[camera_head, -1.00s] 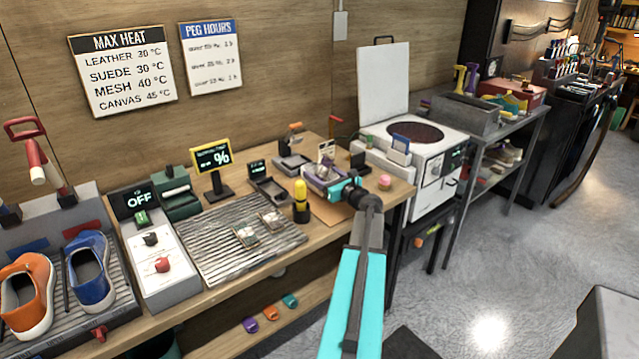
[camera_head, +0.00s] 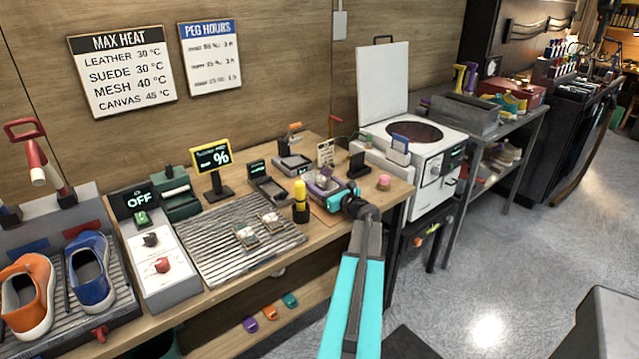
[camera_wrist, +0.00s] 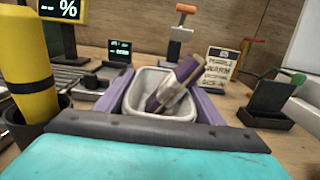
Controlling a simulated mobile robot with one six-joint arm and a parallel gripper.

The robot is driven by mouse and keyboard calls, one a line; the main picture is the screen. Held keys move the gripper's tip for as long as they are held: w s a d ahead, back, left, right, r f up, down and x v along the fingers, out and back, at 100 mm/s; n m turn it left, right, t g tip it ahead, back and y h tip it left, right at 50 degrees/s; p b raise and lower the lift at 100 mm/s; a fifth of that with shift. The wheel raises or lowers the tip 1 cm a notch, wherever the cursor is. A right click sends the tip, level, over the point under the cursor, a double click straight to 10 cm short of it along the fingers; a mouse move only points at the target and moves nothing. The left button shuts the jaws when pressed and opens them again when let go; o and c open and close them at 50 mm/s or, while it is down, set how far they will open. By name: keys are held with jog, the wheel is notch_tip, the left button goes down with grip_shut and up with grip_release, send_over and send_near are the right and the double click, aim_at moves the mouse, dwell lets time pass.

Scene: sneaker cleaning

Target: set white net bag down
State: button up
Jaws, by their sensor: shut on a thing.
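The white net bag (camera_wrist: 140,115) is a pale, open-topped, rounded container between my gripper's purple fingers in the wrist view. A purple and beige piece (camera_wrist: 175,83) sticks up out of it at a tilt. My gripper (camera_wrist: 162,88) is shut on the bag. In the head view, my gripper (camera_head: 322,184) is over the right part of the wooden bench (camera_head: 345,160), with the bag mostly hidden by it. I cannot tell whether the bag's underside touches the bench.
A yellow bottle (camera_head: 300,194) in a dark holder stands close left of my gripper. A small sign (camera_head: 326,152) and a black stand (camera_head: 358,164) are behind it. A pink round item (camera_head: 384,182) lies to the right, near a white machine (camera_head: 430,150).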

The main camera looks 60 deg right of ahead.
jog(key=shift+f, duration=0.15)
jog(key=o, duration=1.2)
jog(key=shift+c, duration=0.2)
jog(key=shift+r, duration=0.2)
jog(key=shift+b+v, duration=1.25)
jog(key=shift+v, duration=4.75)
